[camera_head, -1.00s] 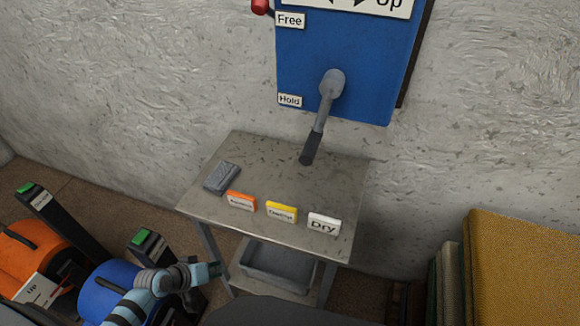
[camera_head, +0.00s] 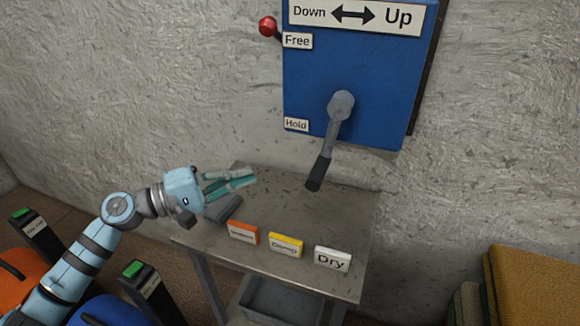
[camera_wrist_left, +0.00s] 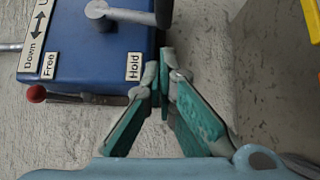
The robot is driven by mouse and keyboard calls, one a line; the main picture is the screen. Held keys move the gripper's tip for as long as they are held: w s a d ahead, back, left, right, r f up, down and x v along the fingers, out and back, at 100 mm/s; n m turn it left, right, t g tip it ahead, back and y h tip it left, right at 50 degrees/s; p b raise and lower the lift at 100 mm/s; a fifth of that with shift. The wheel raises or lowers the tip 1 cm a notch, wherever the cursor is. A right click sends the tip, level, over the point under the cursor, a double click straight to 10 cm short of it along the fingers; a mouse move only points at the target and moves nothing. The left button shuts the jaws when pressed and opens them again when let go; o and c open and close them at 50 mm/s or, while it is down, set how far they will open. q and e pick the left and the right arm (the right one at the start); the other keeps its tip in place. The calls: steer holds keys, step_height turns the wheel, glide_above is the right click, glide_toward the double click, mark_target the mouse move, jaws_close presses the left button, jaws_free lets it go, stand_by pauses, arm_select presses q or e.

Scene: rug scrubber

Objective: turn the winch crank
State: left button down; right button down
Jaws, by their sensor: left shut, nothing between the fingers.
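The winch crank (camera_head: 334,136) is a grey arm with a black handle (camera_head: 318,173), hanging down and slightly left from its hub on the blue winch box (camera_head: 375,75). It also shows at the top of the left wrist view (camera_wrist_left: 128,13). My left gripper (camera_head: 252,177), with teal fingers, is shut and empty above the small table, left of the black handle and apart from it. In the left wrist view the fingertips (camera_wrist_left: 165,72) lie near the "Hold" label (camera_wrist_left: 134,66), below the crank handle. My right gripper is not in view.
A red-knobbed lever (camera_head: 268,27) stands out at the box's left side beside "Free". The metal table (camera_head: 300,215) holds a grey block (camera_head: 228,207) and orange, yellow and white labels. The space around the crank handle is clear.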

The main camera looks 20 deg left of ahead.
arm_select(q)
steer(key=w+d+p, duration=0.2)
steer(key=w+d, duration=0.2)
steer(key=d, duration=0.5)
steer(key=shift+r, duration=0.15)
steer(key=shift+w, duration=0.15)
steer(key=s+a+f+n+b, duration=0.1)
steer(key=s+a+f+b, duration=0.1)
steer(key=s+a+b, duration=0.4)
steer(key=a, duration=0.3)
steer(key=shift+s+a+f+t+b, duration=0.2)
steer(key=shift+s+a+t+b, duration=0.05)
steer(key=shift+a+t+b, duration=0.15)
